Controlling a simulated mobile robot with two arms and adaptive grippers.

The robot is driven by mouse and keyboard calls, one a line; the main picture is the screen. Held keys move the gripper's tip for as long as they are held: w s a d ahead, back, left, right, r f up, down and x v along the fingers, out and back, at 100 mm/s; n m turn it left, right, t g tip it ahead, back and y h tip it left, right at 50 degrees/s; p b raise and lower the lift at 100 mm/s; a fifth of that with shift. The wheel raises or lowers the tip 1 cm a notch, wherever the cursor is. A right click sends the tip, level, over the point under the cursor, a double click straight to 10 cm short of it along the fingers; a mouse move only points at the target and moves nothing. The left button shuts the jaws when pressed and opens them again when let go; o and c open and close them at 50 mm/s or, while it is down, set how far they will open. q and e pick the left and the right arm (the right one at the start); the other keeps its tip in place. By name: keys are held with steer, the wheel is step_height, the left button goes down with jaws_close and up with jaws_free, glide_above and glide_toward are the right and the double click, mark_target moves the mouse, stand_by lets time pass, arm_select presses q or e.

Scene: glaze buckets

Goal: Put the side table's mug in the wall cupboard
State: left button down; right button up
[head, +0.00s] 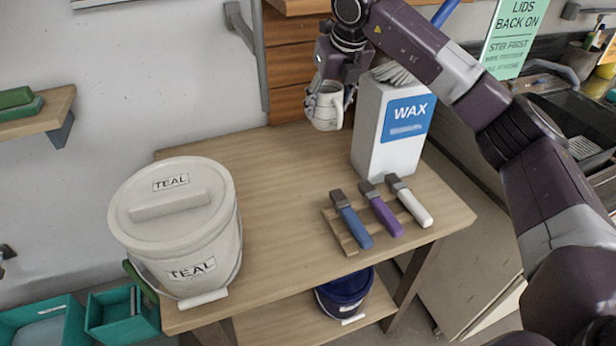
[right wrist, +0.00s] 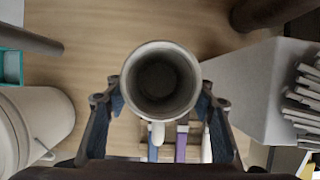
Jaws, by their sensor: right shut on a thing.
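The pale mug (head: 326,108) is upright in my right gripper (head: 330,88), near the back of the side table (head: 270,180). In the right wrist view, I look down into the empty mug (right wrist: 160,80). The fingers of my right gripper (right wrist: 160,95) are shut on it from both sides, and its handle points down in the picture. The mug appears to be held above the tabletop, though the gap is hard to judge. My left gripper is not in view. I cannot clearly make out the wall cupboard; only a wooden edge (head: 298,6) shows at the top.
The white WAX box (head: 385,130) stands just right of the mug. A lidded TEAL bucket (head: 180,225) stands at the table's left. Several brushes (head: 383,210) lie on a rack at the front right. The table's middle is clear. A metal bracket (head: 250,50) is on the wall.

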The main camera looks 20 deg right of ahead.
step_height(320, 180, down, 19)
steer(key=p, duration=0.4)
steer(key=shift+s+r+p, duration=0.1)
steer(key=shift+r+p, duration=0.05)
steer(key=shift+p, duration=0.25)
steer(key=shift+f, duration=0.35)
steer(key=shift+f, duration=0.15)
steer(key=o, duration=1.4)
